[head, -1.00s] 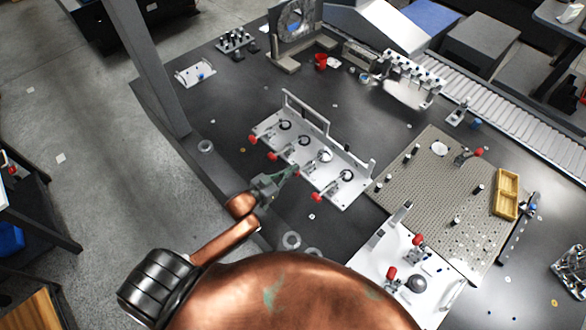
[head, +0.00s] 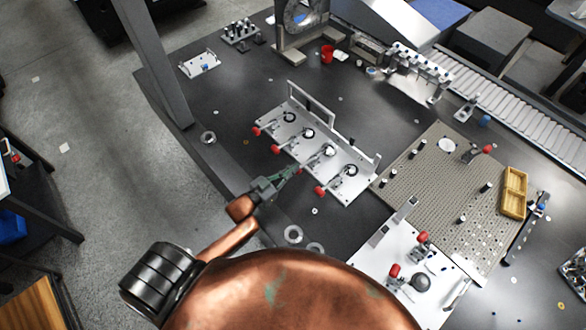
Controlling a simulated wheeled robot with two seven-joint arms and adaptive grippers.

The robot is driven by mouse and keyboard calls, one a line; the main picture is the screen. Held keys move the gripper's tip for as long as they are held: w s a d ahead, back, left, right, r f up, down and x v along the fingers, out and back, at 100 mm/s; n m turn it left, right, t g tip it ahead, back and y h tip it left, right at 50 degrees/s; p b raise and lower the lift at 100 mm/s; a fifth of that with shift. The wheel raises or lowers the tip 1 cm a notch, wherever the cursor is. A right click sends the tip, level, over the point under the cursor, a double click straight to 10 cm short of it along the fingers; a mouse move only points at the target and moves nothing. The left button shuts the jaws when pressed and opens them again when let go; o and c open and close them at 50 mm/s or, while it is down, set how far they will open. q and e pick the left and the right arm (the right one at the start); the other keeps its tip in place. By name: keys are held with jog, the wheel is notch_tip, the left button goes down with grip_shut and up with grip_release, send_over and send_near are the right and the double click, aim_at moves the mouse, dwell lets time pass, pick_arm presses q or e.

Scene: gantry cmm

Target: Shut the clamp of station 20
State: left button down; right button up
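A white fixture plate (head: 345,188) with a row of several red-handled toggle clamps stands in the middle of the dark table. No station number is readable, so I cannot tell which clamp is station 20. My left gripper (head: 296,173) reaches in from the lower left, its tips at the third clamp handle from the left, which they mostly hide. I cannot tell whether the fingers are closed on it. The nearest clamp's red handle (head: 320,191) lies to the right of the fingertips. Two more red handles (head: 276,149) stick out to the left. My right gripper is not in view.
A perforated plate (head: 440,200) lies to the right with a yellow tray (head: 513,192). A white plate (head: 395,245) with red-handled clamps lies in front. A grey post (head: 160,75) rises at the left. Loose rings (head: 293,234) lie near the front edge.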

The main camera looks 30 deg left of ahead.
pick_arm(q)
jog(key=r+p, duration=0.2)
jog(key=r, duration=0.1)
jog(key=r+p, duration=0.1)
jog(key=p, duration=0.1)
jog(key=shift+w+d+r, duration=0.1)
jog(key=shift+w+r, duration=0.15)
jog(key=shift+w, duration=0.05)
jog(key=s+a+f+b, duration=0.1)
jog(key=s+a+f, duration=0.1)
jog(key=s, duration=0.7)
jog(key=shift+s+a, duration=0.15)
jog(key=shift+a, duration=0.5)
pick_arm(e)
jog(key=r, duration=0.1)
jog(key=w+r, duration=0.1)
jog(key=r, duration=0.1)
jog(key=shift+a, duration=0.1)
